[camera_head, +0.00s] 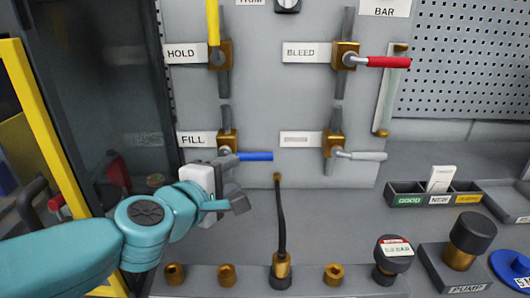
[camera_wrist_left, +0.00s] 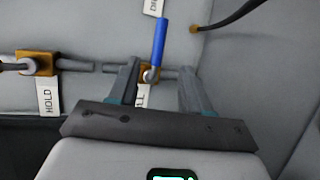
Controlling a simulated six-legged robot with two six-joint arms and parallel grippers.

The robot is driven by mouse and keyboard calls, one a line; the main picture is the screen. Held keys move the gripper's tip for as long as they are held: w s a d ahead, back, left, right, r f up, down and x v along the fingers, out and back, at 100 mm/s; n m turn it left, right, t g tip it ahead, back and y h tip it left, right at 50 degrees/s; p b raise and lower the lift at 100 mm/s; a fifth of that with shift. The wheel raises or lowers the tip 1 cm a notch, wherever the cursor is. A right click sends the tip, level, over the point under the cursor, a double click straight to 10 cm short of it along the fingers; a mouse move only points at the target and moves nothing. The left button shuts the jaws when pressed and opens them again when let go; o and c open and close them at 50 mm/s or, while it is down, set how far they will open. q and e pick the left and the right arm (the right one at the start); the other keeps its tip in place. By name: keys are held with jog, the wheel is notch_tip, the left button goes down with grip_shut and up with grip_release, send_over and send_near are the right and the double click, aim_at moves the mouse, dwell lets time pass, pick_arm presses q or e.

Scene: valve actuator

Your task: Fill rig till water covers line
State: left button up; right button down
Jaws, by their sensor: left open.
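The FILL valve has a brass body (camera_head: 227,139) and a blue lever (camera_head: 256,156) that points right, across the vertical pipe. My left gripper (camera_head: 236,183) is open and empty, just below and in front of this valve. In the left wrist view, the brass body (camera_wrist_left: 149,74) shows between the two spread fingers (camera_wrist_left: 160,84), and the blue lever (camera_wrist_left: 159,42) extends beyond them. I cannot tell whether a finger touches the valve. A pale sight tube (camera_head: 391,90) with brass ends stands at the panel's right edge. No water level or line can be made out in it. My right gripper is not in view.
The HOLD valve's yellow lever (camera_head: 213,22) points up. The BLEED valve's red lever (camera_head: 388,62) and a grey lever (camera_head: 362,156) point right. A black hose (camera_head: 281,215) rises from a brass port below the panel. A labelled tray (camera_head: 435,195) stands right.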

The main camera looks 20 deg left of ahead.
aim_at(258, 158)
pick_arm(q)
jog(key=b+x, duration=0.2)
jog(key=x, duration=0.5)
jog(key=shift+w+d+f, duration=0.15)
jog(key=shift+w+f, duration=0.15)
jog(key=x, duration=0.8)
jog(key=shift+w+r, duration=0.2)
jog(key=shift+r, duration=0.05)
grip_shut()
